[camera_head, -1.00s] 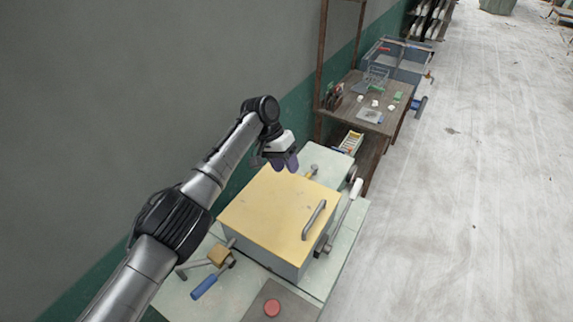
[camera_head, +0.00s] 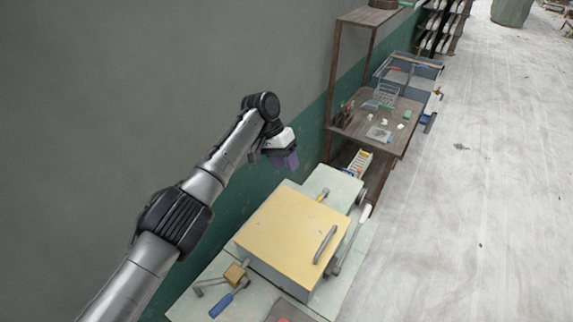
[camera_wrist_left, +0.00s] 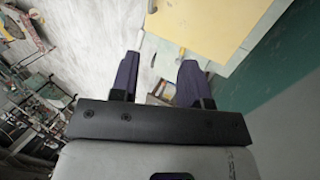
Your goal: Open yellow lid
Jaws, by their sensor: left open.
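The yellow lid (camera_head: 290,231) lies flat and closed on a pale box on the bench. A grey bar handle (camera_head: 325,244) is fixed near its right edge. My left gripper (camera_head: 287,161) is open and empty, in the air above and behind the lid's far left corner, clear of the handle. In the left wrist view the two purple fingers (camera_wrist_left: 160,72) stand apart, with part of the yellow lid (camera_wrist_left: 205,25) at the top right. My right gripper is in neither view.
A blue-handled tool (camera_head: 228,300) lies on the pale bench (camera_head: 198,302) left of the box. A wooden table (camera_head: 368,118) with small items stands beyond. A grey wall is on the left, and open floor (camera_head: 470,210) is on the right.

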